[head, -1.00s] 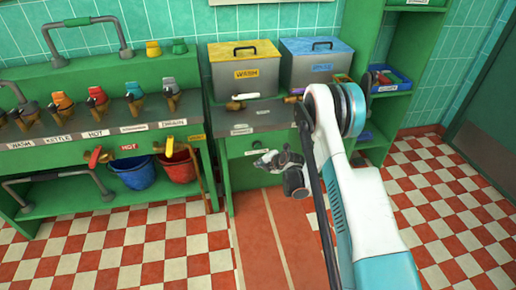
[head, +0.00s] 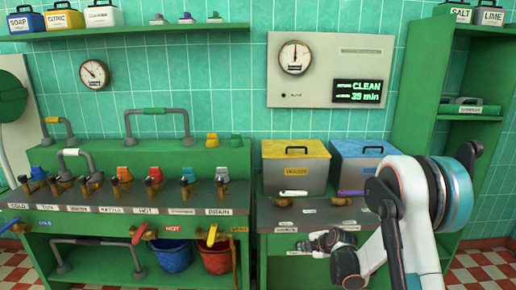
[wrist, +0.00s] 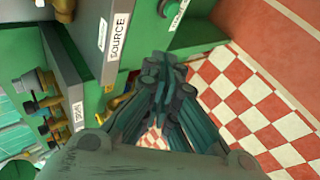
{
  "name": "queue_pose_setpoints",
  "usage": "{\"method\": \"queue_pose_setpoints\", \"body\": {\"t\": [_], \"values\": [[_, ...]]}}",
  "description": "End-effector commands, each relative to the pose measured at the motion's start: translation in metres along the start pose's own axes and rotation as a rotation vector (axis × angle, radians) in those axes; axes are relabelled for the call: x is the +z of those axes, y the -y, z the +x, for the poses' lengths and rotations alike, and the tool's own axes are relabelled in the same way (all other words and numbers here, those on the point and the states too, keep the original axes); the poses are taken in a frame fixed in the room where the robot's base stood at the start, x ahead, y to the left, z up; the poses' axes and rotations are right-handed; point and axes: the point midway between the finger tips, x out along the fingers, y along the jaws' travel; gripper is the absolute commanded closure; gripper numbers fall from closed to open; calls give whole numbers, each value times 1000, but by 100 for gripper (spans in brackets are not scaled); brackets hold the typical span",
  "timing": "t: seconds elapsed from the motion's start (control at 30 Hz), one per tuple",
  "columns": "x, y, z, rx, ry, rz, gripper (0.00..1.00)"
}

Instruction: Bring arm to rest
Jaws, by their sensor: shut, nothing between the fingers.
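My gripper (head: 318,241) is in front of the right-hand green cabinet, just below its grey counter edge in the head view. Its dark fingers (wrist: 170,75) are together in the wrist view, with nothing between them. My white and teal arm (head: 410,205) reaches in from the right and is bent at the elbow. In the wrist view the fingers point past a green cabinet front with a "SOURCE" label (wrist: 118,38), over a red and white checked floor (wrist: 240,95).
A yellow-lidded bin (head: 295,172) and a blue-lidded bin (head: 362,170) stand on the right counter. The left counter carries a row of coloured taps (head: 120,183). A blue bucket (head: 172,255) and a red bucket (head: 216,258) are below. Green shelving (head: 425,90) stands at the right.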

Motion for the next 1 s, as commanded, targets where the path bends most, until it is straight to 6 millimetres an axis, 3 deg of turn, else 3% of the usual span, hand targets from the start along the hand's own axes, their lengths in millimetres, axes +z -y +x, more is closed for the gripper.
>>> {"method": "queue_pose_setpoints", "body": {"t": [0.2, 0.5, 0.77, 1.0], "values": [[-17, -36, -75, -27, 27, 218, 100], [-44, -57, -176, -52, 76, 527, 100], [-69, -51, -261, -58, 128, 792, 100], [-90, -27, -333, -50, 181, 1037, 100]]}}
